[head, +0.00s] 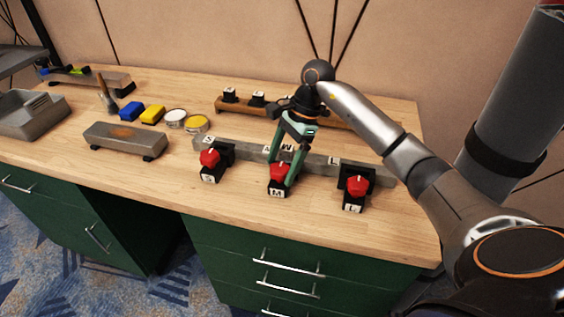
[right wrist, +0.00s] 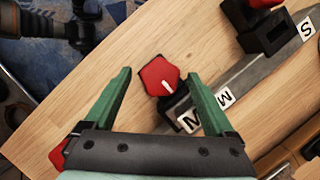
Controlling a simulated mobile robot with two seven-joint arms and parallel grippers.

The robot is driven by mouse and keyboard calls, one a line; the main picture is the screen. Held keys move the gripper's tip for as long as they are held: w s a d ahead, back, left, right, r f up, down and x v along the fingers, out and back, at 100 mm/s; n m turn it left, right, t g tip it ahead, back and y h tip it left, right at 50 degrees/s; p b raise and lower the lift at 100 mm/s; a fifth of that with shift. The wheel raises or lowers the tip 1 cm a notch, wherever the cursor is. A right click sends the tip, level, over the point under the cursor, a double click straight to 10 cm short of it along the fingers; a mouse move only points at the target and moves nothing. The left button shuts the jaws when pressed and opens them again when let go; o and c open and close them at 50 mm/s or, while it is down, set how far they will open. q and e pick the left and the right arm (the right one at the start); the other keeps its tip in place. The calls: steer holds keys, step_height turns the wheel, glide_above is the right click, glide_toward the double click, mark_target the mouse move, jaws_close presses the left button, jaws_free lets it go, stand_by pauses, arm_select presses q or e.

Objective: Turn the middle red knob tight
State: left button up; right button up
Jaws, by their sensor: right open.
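The middle red knob (head: 281,173) sits on a black block with an M label, at the front of a grey rail on the bench. In the right wrist view the knob (right wrist: 160,77) has a white pointer line on its face. My right gripper (head: 283,170) has green fingers and reaches down over this knob. It also shows in the right wrist view (right wrist: 158,76), open, with a fingertip on each side of the knob and a visible gap on both sides. My left gripper is not in view.
A red knob marked S (head: 210,158) stands left and one marked L (head: 357,186) right on the same grey rail (head: 315,163). A wooden rack (head: 235,106) stands behind. Blue (head: 131,111) and yellow (head: 152,114) blocks lie left. The bench front is clear.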

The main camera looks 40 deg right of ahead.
steer(key=shift+c, duration=0.3)
steer(key=c, duration=1.3)
